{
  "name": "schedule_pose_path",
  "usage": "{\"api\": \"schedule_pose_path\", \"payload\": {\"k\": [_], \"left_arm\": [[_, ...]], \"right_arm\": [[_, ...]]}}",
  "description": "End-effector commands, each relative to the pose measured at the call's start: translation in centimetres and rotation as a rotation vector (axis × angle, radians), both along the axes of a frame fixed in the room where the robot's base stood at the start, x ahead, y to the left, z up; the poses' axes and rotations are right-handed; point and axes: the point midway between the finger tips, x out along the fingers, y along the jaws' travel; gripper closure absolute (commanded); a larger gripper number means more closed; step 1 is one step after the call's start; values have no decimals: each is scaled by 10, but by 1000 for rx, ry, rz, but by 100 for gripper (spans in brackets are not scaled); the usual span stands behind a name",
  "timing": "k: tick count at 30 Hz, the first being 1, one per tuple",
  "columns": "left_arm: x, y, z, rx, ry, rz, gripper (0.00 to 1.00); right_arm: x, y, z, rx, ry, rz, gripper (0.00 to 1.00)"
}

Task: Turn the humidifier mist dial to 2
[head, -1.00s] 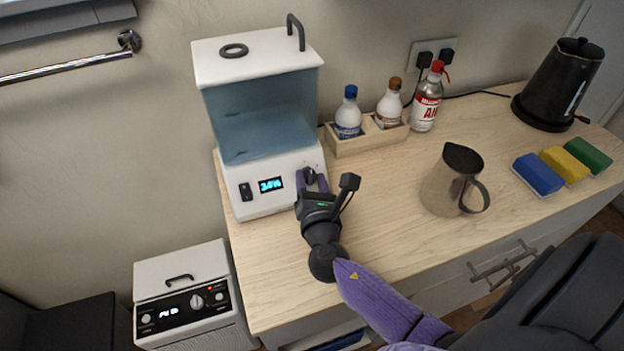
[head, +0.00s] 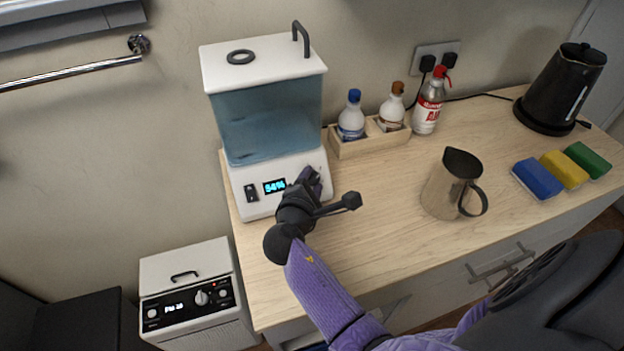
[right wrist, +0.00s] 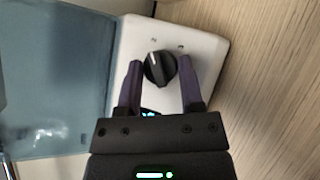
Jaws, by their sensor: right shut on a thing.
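The humidifier (head: 268,128) stands at the left end of the counter, with a white lid, a blue-tinted water tank and a white base. Its display (head: 274,186) reads about 54%. The black mist dial (right wrist: 159,69) is on the base; its white mark points up and slightly left in the right wrist view, and the small marks around it are too small to read. My right gripper (head: 309,181) is shut on the dial, one purple finger on each side in the right wrist view (right wrist: 160,64). In the head view the gripper mostly hides the dial. My left gripper is out of view.
A metal pitcher (head: 441,187) stands to the right, with open counter between it and the humidifier. A wooden tray (head: 372,143) with bottles is behind. Sponges (head: 538,178) and a black kettle (head: 560,88) are far right. A white appliance (head: 186,272) sits lower left.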

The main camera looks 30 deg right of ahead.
Motion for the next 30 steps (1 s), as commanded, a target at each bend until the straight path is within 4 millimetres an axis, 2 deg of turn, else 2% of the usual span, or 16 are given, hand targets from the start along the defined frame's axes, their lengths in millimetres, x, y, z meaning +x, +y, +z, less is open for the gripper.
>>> {"api": "schedule_pose_path", "payload": {"k": [22,23,24,25,30], "left_arm": [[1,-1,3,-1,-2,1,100],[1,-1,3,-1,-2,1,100],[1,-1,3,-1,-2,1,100],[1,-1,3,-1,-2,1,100],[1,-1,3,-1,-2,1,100]], "right_arm": [[0,0,0,65,-16,-50,100],[0,0,0,65,-16,-50,50],[0,0,0,65,-16,-50,41],[0,0,0,64,-16,-49,37],[0,0,0,64,-16,-49,37]]}}
